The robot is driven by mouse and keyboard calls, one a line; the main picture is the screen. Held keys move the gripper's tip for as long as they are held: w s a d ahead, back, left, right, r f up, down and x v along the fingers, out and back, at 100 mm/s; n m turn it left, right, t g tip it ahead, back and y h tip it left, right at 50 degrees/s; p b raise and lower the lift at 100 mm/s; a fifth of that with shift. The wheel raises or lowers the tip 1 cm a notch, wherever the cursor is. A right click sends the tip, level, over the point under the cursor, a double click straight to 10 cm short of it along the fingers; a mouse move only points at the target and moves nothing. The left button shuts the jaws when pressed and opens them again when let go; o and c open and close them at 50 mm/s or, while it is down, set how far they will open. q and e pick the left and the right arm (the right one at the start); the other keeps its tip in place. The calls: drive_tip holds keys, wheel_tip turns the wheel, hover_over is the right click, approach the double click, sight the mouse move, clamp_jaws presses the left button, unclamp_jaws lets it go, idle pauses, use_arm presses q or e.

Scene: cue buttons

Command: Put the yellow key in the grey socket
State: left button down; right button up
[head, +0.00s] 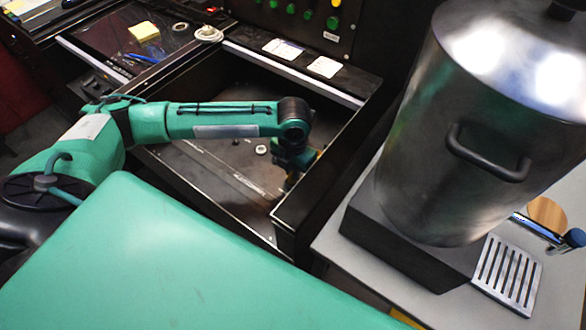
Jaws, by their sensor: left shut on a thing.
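My left arm reaches in from the left, and its gripper (291,180) points down into the dark, open-topped console bay. The gripper is small and dark here, and its fingertips are hard to make out. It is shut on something. A small pale round piece (261,149) lies on the bay floor to the left of the gripper. I cannot tell whether it is the grey socket. My right gripper is out of view.
A large steel pot (440,150) stands on a dark block on the grey table at the right, beside a slotted metal plate (508,272). The bay has raised dark walls. Yellow notes (144,31) lie at upper left.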

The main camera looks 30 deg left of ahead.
use_arm(q)
drive_tip(key=c, duration=1.7)
unclamp_jaws()
drive_tip(key=shift+f, duration=0.1)
drive_tip(key=shift+o, duration=1)
wheel_tip(320, 180, up, 12)
drive_tip(key=shift+r, duration=0.2)
